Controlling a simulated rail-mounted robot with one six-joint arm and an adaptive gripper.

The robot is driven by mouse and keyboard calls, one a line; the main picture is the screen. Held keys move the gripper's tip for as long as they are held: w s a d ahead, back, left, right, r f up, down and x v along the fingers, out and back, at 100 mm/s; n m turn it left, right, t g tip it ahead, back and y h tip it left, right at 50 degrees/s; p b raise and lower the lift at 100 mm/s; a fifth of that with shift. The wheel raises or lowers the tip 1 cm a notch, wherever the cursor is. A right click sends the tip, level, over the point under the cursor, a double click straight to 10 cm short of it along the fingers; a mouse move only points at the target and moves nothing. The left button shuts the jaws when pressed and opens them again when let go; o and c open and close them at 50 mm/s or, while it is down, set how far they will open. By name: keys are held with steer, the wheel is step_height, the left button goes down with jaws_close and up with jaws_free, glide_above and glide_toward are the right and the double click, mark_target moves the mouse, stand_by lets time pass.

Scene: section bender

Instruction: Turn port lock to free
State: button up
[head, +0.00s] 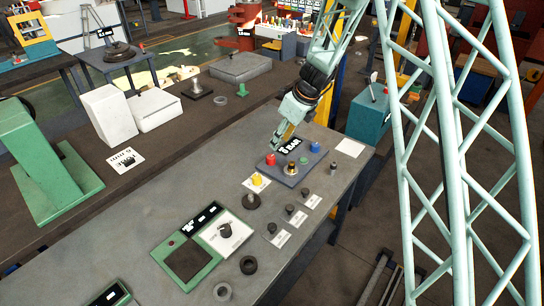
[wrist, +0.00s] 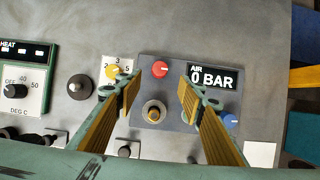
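My gripper (wrist: 158,98) is open and empty. The panel also carries a red knob (head: 270,159), a blue knob (head: 315,147), a small green knob (head: 304,160) and a display (wrist: 212,78) reading 0 BAR. No readable label names the port lock.
A yellow knob (head: 257,180) on a white dial card is left of the panel. Several small black knobs with white cards, one here (head: 272,228), line the bench front. A green heat unit (head: 190,250) sits at left. Bare bench (head: 165,215) lies behind it.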

mark_target(271, 157)
steer(key=shift+b+x, duration=0.8)
steer(key=shift+x, duration=4.95)
steer(key=shift+c, duration=0.5)
steer(key=c, duration=0.7)
